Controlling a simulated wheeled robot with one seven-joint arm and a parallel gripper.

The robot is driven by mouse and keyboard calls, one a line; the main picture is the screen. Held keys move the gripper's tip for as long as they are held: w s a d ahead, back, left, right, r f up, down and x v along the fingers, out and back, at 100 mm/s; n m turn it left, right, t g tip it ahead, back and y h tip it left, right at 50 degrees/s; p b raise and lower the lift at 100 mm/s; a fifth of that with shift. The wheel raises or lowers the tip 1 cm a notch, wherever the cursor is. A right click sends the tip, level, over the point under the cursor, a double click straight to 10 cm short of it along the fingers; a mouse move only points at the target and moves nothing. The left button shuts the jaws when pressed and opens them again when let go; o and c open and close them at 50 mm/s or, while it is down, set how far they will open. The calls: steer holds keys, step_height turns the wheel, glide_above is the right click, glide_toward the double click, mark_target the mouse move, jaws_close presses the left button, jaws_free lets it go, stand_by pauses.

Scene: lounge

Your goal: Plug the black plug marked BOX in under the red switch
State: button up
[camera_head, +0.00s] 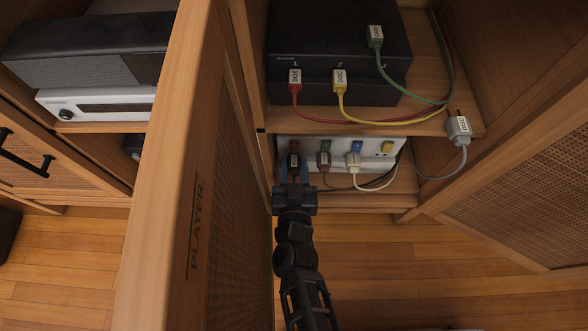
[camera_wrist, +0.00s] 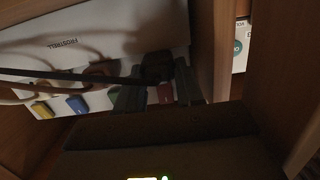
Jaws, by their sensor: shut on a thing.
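My gripper (camera_head: 294,172) is shut on a black plug (camera_head: 294,161) with a white label, too small to read, at the left end of the white power strip (camera_head: 395,162). The plug is directly below the red switch (camera_head: 295,146). In the wrist view the dark plug (camera_wrist: 157,67) shows between my fingers (camera_wrist: 160,92), close against the strip's face, beside the red switch (camera_wrist: 166,93). Whether its pins are in the socket is hidden. A brown plug (camera_head: 324,160) sits under the green switch (camera_head: 325,146), and a white plug (camera_head: 354,160) under the blue switch (camera_head: 357,147).
The yellow switch (camera_head: 387,148) has no plug under it. A grey plug (camera_head: 459,126) hangs at the upper shelf's right edge. Above, a black box (camera_head: 338,50) bears red, yellow and green plugs. The wooden PLAYER panel (camera_head: 205,200) stands close left of my arm.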

steer(key=shift+w, duration=0.45)
steer(key=o, duration=1.2)
steer(key=shift+s, duration=0.15)
steer(key=shift+s+r+p, duration=0.15)
steer(key=shift+s+p, duration=0.3)
steer(key=shift+s, duration=0.45)
steer(key=shift+s+r+p, duration=0.2)
steer(key=shift+s+p, duration=0.3)
steer(key=shift+s, duration=0.45)
steer(key=shift+s+r+p, duration=0.15)
steer(key=shift+s+p, duration=0.3)
steer(key=shift+s, duration=0.55)
